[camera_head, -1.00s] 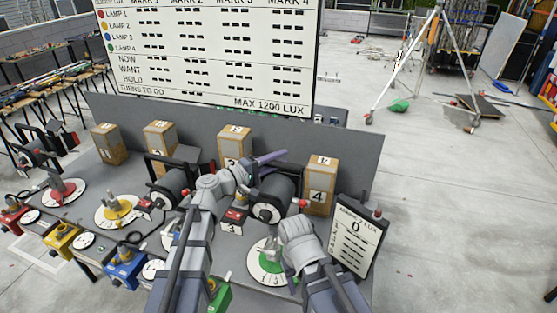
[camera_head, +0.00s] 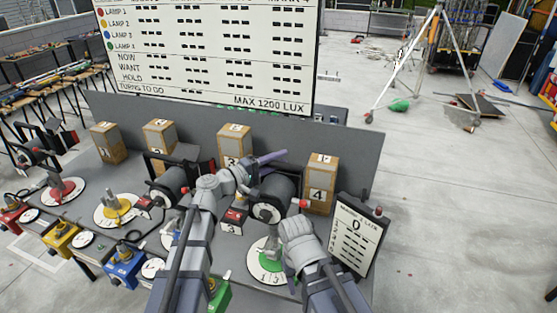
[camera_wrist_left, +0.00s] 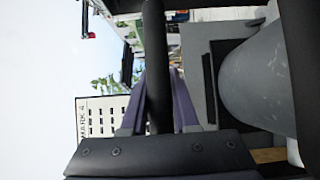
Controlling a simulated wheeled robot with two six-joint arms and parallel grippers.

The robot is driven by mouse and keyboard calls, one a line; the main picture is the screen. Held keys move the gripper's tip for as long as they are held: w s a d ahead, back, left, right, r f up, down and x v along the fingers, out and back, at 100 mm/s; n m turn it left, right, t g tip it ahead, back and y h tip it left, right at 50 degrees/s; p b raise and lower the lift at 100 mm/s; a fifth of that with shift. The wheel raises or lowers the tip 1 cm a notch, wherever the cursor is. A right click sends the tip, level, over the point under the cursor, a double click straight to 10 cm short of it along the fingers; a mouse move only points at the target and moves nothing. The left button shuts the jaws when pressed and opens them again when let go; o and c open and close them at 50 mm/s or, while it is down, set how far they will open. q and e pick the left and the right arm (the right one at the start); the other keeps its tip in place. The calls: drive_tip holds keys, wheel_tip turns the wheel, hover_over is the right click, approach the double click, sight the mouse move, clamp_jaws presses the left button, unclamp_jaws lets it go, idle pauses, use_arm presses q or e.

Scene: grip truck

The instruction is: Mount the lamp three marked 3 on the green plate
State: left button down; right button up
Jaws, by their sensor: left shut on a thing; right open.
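The lamp marked 3 (camera_head: 280,188), a dark drum with a round front, is at the right of the bench, just behind the green plate (camera_head: 270,266) in the picture. The green plate is a white dial with a green centre and a grey post. My left gripper (camera_head: 268,159) has purple fingers at the top of this lamp. The left wrist view shows them shut on the lamp's black handle bar (camera_wrist_left: 157,70), with the grey lamp body (camera_wrist_left: 262,85) beside it. My right gripper (camera_head: 297,238) is beside the post; its fingertips are hidden. Whether the lamp touches the bench is unclear.
A cardboard box marked 4 (camera_head: 321,185) stands right of the lamp, and one marked 3 (camera_head: 234,147) behind it. A tilted lux panel (camera_head: 354,233) stands at right. Another lamp (camera_head: 172,186) and the yellow plate (camera_head: 117,210) are left. A grey wall (camera_head: 345,145) backs the bench.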

sight(278, 180)
use_arm(q)
drive_tip(key=shift+f+b, duration=1.65)
drive_tip(key=shift+f, duration=0.1)
idle(0.4)
drive_tip(key=shift+f+b, duration=1.45)
drive_tip(key=shift+f, duration=0.15)
drive_tip(key=c, duration=0.6)
unclamp_jaws()
drive_tip(key=shift+s, duration=0.1)
drive_tip(key=v, duration=0.7)
drive_tip(key=shift+s+a, duration=0.25)
drive_tip(key=shift+a, duration=0.05)
